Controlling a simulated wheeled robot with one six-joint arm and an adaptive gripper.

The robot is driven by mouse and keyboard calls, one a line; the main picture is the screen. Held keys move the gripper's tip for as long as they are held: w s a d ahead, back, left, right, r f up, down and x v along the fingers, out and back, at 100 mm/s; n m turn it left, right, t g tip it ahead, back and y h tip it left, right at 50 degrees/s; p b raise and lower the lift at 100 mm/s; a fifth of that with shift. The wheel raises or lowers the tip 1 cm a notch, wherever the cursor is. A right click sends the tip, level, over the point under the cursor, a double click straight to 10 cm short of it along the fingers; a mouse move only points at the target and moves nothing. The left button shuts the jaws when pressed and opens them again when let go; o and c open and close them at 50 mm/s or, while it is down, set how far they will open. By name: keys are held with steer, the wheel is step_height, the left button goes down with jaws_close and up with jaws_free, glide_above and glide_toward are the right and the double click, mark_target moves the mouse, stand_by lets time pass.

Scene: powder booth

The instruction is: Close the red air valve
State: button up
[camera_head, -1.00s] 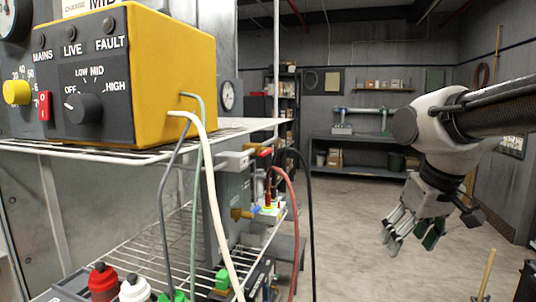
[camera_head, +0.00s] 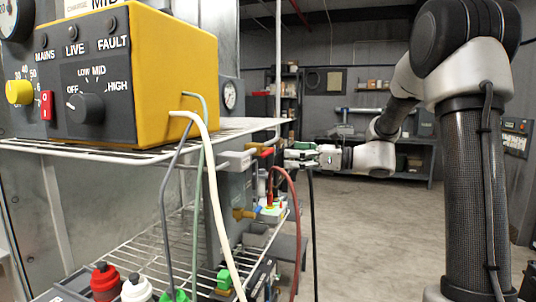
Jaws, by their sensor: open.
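The red air valve (camera_head: 266,152) shows as a small red handle at the right end of the shelf unit, beside a light grey block (camera_head: 237,160). My gripper (camera_head: 290,155) is to the right of the valve and points left at it, at about the same height. Its fingers are open, with green pads. A small gap seems to lie between the fingertips and the red handle, but depth is hard to judge. Part of the valve is hidden behind the block and the hoses.
A yellow control box (camera_head: 165,75) stands on the wire shelf (camera_head: 110,152) at left. A red hose (camera_head: 297,215) and a black hose (camera_head: 313,240) hang just below my gripper. A yellow-handled valve (camera_head: 243,214) sits lower. The floor (camera_head: 375,240) at right is clear.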

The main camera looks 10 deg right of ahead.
mark_target(270, 153)
steer(key=x, duration=0.7)
steer(key=shift+w+a, duration=0.15)
steer(key=shift+a, duration=0.2)
steer(key=shift+f, duration=0.1)
steer(key=c, duration=1.3)
